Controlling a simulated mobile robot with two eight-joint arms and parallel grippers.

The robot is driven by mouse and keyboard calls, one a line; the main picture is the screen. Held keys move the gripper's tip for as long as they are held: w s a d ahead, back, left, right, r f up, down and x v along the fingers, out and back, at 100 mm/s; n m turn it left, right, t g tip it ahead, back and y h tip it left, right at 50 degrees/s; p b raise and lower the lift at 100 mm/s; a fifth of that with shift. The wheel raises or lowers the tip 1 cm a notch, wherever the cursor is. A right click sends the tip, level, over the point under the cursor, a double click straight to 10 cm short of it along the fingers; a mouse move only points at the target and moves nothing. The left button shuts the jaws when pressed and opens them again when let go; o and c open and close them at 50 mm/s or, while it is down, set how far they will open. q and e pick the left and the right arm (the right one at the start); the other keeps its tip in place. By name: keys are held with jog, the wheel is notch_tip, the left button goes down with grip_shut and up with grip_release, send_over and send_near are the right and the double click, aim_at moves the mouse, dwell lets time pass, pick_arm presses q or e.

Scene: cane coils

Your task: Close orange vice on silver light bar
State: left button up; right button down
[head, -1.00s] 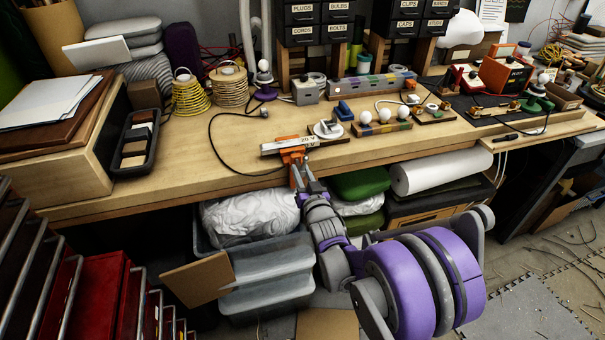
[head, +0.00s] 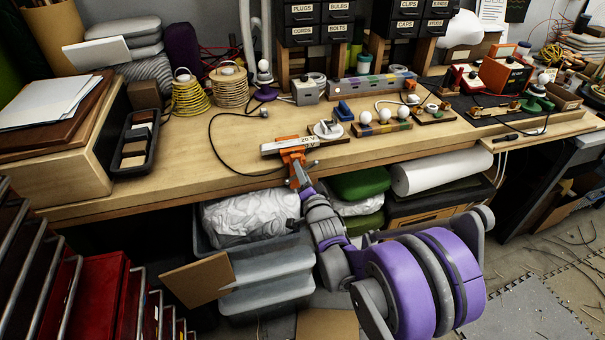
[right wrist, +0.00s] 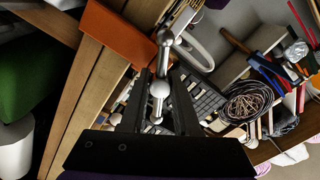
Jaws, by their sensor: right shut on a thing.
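The orange vice (head: 293,155) is fixed at the front edge of the wooden workbench. The silver light bar (head: 283,147) lies across the vice at its jaws; I cannot tell whether the jaws touch it. My right gripper (head: 300,180) is just below the front of the vice. In the right wrist view my right gripper (right wrist: 160,85) is shut on the silver ball-ended vice handle (right wrist: 164,55), next to the orange vice body (right wrist: 122,36). My left gripper is not in view.
A bench (head: 240,165) carries a black tray (head: 136,142), a cable, and a strip with white bulbs (head: 383,127) right of the vice. Clear tubs (head: 265,275) and a white roll (head: 440,172) sit below. Red drawers (head: 95,290) stand at lower left.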

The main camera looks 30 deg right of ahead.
jog(key=m, duration=1.1)
jog(key=shift+w, duration=0.1)
dwell(0.4)
jog(key=c, duration=0.6)
grip_release()
jog(key=shift+c, duration=0.2)
jog(key=v, duration=0.6)
jog(key=shift+s, duration=0.3)
